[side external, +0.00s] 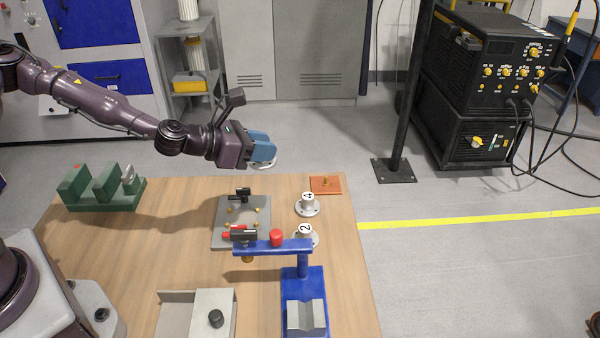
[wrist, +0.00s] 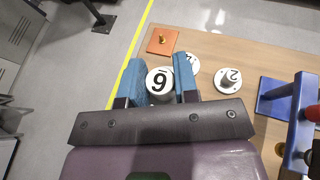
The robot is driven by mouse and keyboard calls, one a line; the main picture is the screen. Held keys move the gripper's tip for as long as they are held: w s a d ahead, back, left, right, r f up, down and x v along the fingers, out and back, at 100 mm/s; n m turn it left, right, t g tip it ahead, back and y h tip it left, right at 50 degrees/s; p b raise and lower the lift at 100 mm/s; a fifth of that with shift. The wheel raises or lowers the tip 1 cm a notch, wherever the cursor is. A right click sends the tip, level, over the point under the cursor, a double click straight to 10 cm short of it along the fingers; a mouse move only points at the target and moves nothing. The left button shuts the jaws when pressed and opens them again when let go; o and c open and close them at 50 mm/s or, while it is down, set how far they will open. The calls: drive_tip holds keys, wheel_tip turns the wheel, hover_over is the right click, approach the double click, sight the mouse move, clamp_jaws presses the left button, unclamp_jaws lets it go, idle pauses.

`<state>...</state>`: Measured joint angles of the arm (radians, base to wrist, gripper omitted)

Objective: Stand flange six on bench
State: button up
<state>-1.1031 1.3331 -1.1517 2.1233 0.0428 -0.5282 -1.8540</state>
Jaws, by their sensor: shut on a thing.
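My gripper (side external: 263,150) is shut on flange six (wrist: 160,84), with a blue finger on each side of it. The white top with a black 6 faces the wrist camera. In the side view only a pale edge of the flange shows below the fingers, held in the air above the back of the wooden bench (side external: 170,240). Flange four (side external: 308,205) and flange two (side external: 305,236) stand upright on the bench near its right edge.
An orange plate (side external: 325,184) with a brass peg lies at the back right corner. A grey clamp plate (side external: 242,222) sits mid-bench, with a blue stand (side external: 303,285) in front. A green slotted block (side external: 103,188) is at the left. Bench between the green block and clamp plate is clear.

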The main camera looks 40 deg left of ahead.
drive_tip(key=w+f, duration=0.3)
drive_tip(key=w, duration=0.1)
drive_tip(key=w+f, duration=0.6)
drive_tip(key=w, duration=0.1)
drive_tip(key=shift+w+d, duration=0.2)
drive_tip(key=shift+w, duration=0.1)
drive_tip(key=shift+f, duration=1.5)
drive_tip(key=shift+f, duration=0.1)
drive_tip(key=shift+f, duration=0.1)
drive_tip(key=o, duration=1)
drive_tip(key=shift+f, duration=0.1)
